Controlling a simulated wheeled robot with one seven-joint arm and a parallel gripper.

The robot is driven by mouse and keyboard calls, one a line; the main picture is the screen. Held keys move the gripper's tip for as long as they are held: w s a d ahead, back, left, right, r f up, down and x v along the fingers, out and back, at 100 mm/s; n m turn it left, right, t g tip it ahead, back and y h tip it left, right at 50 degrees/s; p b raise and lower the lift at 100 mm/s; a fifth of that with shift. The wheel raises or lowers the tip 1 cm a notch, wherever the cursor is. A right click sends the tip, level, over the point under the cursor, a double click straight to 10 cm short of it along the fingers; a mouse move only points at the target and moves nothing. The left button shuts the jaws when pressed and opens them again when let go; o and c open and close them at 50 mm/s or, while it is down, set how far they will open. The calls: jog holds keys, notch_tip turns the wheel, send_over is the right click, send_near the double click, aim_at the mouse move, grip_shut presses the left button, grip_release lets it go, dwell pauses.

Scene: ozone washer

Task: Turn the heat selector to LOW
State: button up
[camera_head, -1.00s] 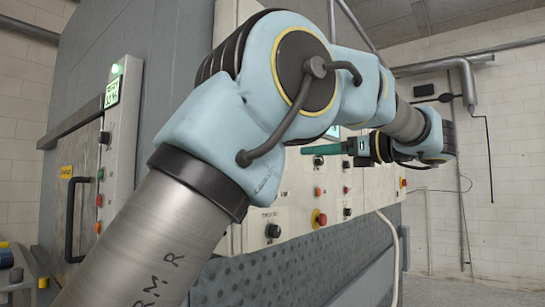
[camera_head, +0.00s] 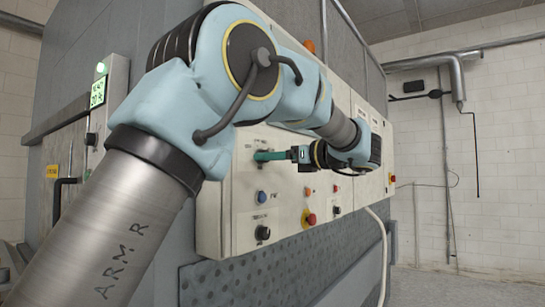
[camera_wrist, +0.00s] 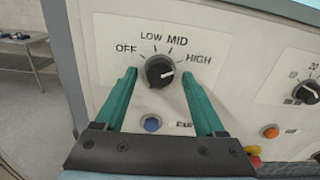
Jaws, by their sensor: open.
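The heat selector (camera_wrist: 160,71) is a round black knob with a white mark, on a pale panel (camera_wrist: 105,30) labelled OFF, LOW, MID and HIGH. In the wrist view its mark points right, roughly toward HIGH. My gripper (camera_wrist: 158,75) is open, with one teal finger on the left and one on the right of the knob. A gap shows between each finger and the knob, so I see no clear contact. In the head view my gripper (camera_head: 262,156) reaches left to the panel face, and the knob there is mostly hidden by the fingers.
A blue button (camera_wrist: 152,124) sits just below the selector. Another black knob (camera_wrist: 306,92) and an orange button (camera_wrist: 270,131) are to the right. In the head view a red stop button (camera_head: 311,219) and a lower black knob (camera_head: 263,233) project from the panel.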

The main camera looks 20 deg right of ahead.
jog(key=shift+c, duration=0.4)
grip_shut()
jog(key=shift+f+n+b, duration=0.1)
jog(key=shift+n+b, duration=0.2)
jog(key=shift+d+n+b, duration=0.1)
jog(key=shift+n+b, duration=6.1)
jog(key=shift+n, duration=1.5)
